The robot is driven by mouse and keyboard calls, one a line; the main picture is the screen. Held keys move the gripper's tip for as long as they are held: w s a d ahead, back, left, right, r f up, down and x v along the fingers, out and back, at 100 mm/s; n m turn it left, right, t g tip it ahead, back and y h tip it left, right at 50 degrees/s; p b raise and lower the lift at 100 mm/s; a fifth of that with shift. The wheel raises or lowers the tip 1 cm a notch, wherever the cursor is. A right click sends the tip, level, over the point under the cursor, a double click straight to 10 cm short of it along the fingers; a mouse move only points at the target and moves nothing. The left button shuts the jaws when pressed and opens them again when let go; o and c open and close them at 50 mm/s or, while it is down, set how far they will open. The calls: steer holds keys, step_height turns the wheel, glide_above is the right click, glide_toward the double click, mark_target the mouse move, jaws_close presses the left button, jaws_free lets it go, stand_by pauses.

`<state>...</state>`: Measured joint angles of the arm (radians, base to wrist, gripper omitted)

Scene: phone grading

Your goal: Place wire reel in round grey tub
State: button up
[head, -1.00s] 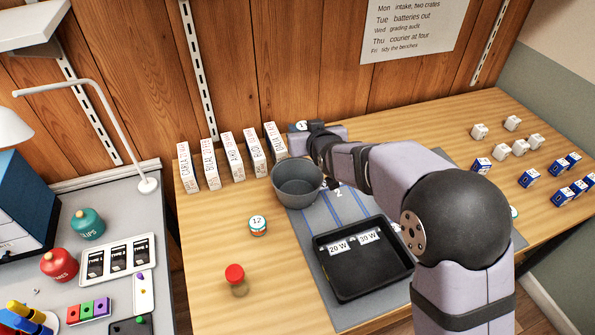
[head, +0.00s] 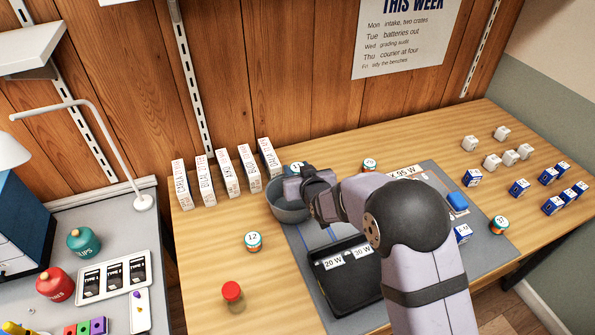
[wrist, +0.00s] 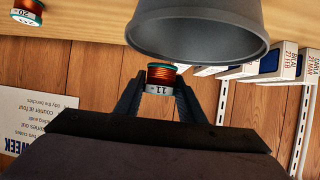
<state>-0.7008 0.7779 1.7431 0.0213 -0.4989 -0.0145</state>
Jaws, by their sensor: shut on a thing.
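My gripper (wrist: 160,88) is shut on a wire reel (wrist: 160,76) with orange-brown windings, a teal edge and a white label reading 11. The round grey tub (wrist: 200,28) shows upside down in the wrist view, its rim very close to the reel. In the head view the tub (head: 289,214) stands at the back left of the grey mat, and my gripper (head: 297,180) is over it. My gripper and arm hide part of the tub. The reel's white label (head: 297,166) just shows behind the gripper.
Other reels stand on the bench: one marked 12 (head: 253,241), one at the back (head: 369,165) and one at the right (head: 498,224). Upright boxes (head: 226,174) line the wall left of the tub.

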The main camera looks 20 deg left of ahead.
steer(key=shift+f, duration=0.6)
steer(key=shift+f+b, duration=0.6)
steer(key=shift+f, duration=0.05)
steer(key=o, duration=1)
steer(key=shift+r, duration=0.15)
steer(key=shift+r+p, duration=0.7)
steer(key=shift+p, duration=0.05)
steer(key=b+v, duration=0.2)
steer(key=v, duration=1)
steer(key=shift+d+f, duration=0.1)
steer(key=shift+f, duration=0.15)
